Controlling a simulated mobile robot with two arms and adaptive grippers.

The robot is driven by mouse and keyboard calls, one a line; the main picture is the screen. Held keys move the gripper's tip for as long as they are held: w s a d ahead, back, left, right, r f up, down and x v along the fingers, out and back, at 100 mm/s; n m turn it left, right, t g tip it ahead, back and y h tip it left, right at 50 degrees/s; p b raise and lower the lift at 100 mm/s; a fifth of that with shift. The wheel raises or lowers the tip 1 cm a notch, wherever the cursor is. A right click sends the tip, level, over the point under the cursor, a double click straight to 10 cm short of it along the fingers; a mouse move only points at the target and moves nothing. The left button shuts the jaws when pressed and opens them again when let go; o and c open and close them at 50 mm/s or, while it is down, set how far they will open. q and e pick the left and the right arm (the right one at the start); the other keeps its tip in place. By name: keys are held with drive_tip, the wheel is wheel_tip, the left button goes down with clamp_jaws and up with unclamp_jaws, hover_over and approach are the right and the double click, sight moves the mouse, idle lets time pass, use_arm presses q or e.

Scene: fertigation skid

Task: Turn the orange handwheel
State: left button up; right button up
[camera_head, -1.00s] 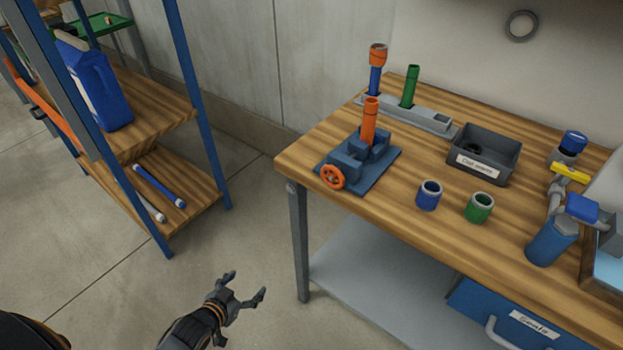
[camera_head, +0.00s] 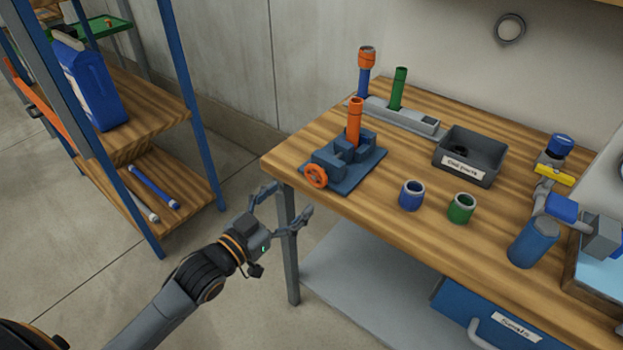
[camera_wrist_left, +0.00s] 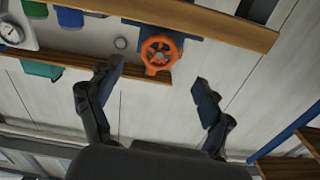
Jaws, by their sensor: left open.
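The orange handwheel (camera_head: 316,176) is on the front of a blue vise (camera_head: 347,165) near the left front corner of the wooden workbench. An orange tube (camera_head: 354,124) stands upright in the vise. My left gripper (camera_head: 287,203) is open and empty, in front of and below the bench's left corner, apart from the handwheel. In the left wrist view the handwheel (camera_wrist_left: 161,52) shows beyond and between the two open fingers (camera_wrist_left: 157,88). My right gripper is not in view.
On the workbench (camera_head: 385,213) stand a blue ring (camera_head: 411,195), a green ring (camera_head: 461,208), a grey labelled bin (camera_head: 469,156) and a rack (camera_head: 402,118) with upright tubes. A shelf (camera_head: 150,105) stands at left. Floor between shelf and bench is clear.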

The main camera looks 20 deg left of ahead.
sight(314, 179)
use_arm(q)
drive_tip(key=x, duration=0.8)
drive_tip(key=shift+f, duration=0.1)
drive_tip(key=c, duration=1.2)
